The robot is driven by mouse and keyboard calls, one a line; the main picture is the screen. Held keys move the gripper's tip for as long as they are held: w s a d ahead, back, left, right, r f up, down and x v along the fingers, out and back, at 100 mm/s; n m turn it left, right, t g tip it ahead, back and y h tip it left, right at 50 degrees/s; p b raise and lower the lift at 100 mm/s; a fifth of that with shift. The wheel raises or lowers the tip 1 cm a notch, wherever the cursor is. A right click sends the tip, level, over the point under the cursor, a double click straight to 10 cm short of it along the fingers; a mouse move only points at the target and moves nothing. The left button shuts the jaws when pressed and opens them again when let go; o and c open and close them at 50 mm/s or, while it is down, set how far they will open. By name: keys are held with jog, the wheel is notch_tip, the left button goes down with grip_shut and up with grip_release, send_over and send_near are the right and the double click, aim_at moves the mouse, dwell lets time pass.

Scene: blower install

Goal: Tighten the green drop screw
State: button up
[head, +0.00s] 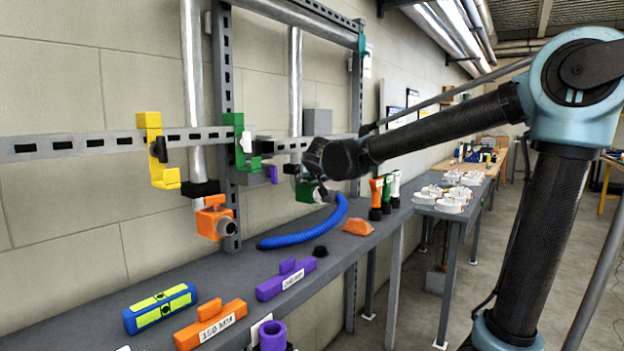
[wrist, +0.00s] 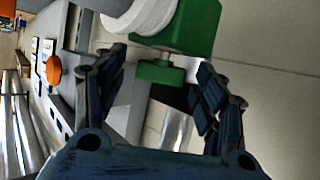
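The green drop (head: 304,191) hangs below the rail, with a white round end on its right; my gripper (head: 312,165) is close to it and partly covers it. In the wrist view the green drop (wrist: 193,28) is a green block with a white cylinder (wrist: 140,17) at its left. A smaller green piece (wrist: 161,73), which looks like its screw head, sits on a short pinkish stem. My gripper (wrist: 158,66) has its fingers spread on either side of this piece, with gaps showing on both sides. Contact is not visible.
A green bracket (head: 238,142) and a yellow bracket (head: 153,150) sit on the slotted rail (head: 80,145). An orange drop (head: 213,220) hangs to the left. A blue hose (head: 310,236), a purple block (head: 286,279) and a level (head: 160,308) lie on the grey bench below.

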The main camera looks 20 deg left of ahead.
jog(key=v, duration=1.1)
jog(key=shift+s, duration=0.35)
jog(key=shift+d+r, duration=0.15)
